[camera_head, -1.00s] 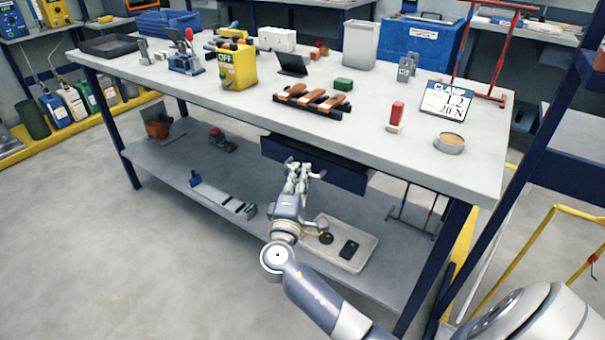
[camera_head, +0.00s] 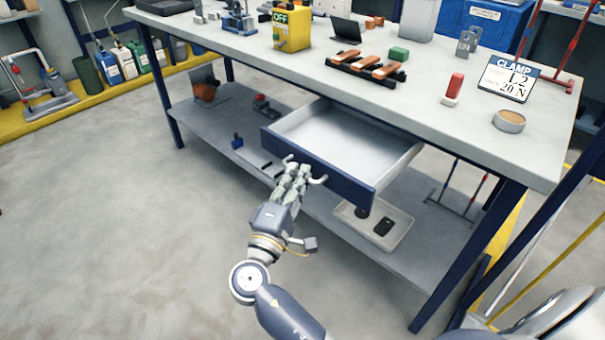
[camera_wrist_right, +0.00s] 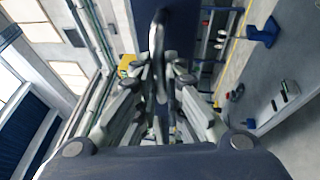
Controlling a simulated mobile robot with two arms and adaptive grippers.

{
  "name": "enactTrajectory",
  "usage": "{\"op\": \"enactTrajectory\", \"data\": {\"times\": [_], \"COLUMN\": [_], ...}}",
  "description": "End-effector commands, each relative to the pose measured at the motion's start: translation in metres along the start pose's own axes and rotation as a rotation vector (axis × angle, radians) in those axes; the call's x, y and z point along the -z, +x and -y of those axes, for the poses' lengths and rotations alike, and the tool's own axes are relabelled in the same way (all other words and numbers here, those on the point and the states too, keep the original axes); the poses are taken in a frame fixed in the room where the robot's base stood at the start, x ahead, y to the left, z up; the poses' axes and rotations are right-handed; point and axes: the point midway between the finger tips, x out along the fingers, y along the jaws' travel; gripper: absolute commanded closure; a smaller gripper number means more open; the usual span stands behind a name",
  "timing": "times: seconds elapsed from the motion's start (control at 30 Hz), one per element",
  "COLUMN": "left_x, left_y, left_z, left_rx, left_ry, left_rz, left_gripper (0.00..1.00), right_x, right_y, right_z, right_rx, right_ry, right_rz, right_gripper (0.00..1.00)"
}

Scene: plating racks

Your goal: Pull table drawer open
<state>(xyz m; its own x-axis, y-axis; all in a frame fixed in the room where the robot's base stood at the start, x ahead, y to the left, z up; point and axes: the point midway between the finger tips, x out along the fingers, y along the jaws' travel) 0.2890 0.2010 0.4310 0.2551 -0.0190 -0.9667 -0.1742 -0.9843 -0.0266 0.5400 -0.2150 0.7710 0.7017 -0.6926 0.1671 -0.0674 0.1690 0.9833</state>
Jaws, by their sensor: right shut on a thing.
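The table drawer (camera_head: 345,140) is out from under the grey workbench (camera_head: 455,122), and its pale inside shows empty. Its dark blue front (camera_head: 340,180) faces me, with a light bar handle whose ends show on either side of my fingers. My right gripper (camera_head: 296,172) is shut on the drawer handle (camera_head: 318,181) at the middle of the front. In the right wrist view the handle (camera_wrist_right: 159,55) runs between the two fingers. My left gripper is not in view.
The bench top holds a yellow box (camera_head: 292,28), a rack with orange-brown pieces (camera_head: 365,68), a clamp sign (camera_head: 508,78) and a round tin (camera_head: 509,120). A tray (camera_head: 398,232) sits on the lower shelf below the drawer. The floor (camera_head: 120,230) at left is clear.

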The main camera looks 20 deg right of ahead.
Motion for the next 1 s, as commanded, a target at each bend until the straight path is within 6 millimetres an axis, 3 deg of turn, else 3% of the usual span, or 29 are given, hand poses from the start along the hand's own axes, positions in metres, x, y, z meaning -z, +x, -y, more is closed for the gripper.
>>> {"op": "enactTrajectory", "data": {"times": [0.2, 0.3, 0.33, 0.7, 1.0], "left_x": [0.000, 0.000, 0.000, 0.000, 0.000], "left_y": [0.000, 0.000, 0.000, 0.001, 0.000], "left_z": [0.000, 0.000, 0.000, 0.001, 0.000], "left_rx": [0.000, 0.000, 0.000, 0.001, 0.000], "left_ry": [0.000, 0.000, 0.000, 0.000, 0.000], "left_rz": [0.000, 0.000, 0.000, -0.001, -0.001], "left_gripper": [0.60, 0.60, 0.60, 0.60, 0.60], "right_x": [0.000, 0.000, 0.000, 0.000, 0.000], "right_y": [0.000, 0.000, 0.000, -0.003, -0.049], "right_z": [0.001, 0.001, 0.001, 0.001, 0.001], "right_rx": [0.002, 0.002, 0.002, 0.002, 0.003], "right_ry": [-0.001, -0.001, -0.001, 0.000, -0.002], "right_rz": [0.000, 0.000, 0.000, -0.001, -0.001], "right_gripper": [1.00, 0.72, 0.70, 0.70, 0.70]}}
